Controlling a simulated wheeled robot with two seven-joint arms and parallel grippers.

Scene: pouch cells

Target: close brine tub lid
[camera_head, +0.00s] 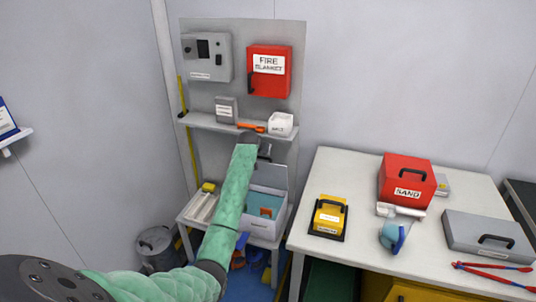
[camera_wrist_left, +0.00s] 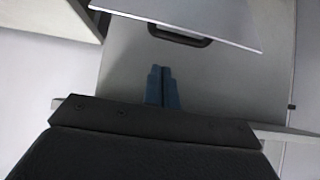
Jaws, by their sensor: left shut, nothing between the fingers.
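The brine tub (camera_head: 279,219) is a light grey box on the small stand, with blue contents and an orange item showing inside. Its lid (camera_head: 272,176) stands raised at the back of the tub, partly hidden by my arm. My left arm, in a green sleeve, reaches across the tub's left side. My left gripper (camera_head: 263,149) is above and near the top of the lid; contact cannot be told. In the left wrist view its blue fingers (camera_wrist_left: 162,88) are together and empty, pointing toward a grey surface with a black handle (camera_wrist_left: 180,38). My right gripper is not shown.
A shelf (camera_head: 207,124) with small boxes and an orange-handled tool is close behind the gripper. A white tray (camera_head: 201,207) lies left of the tub. The table at right (camera_head: 333,168) holds a yellow case, red sand box (camera_head: 406,180) and grey case.

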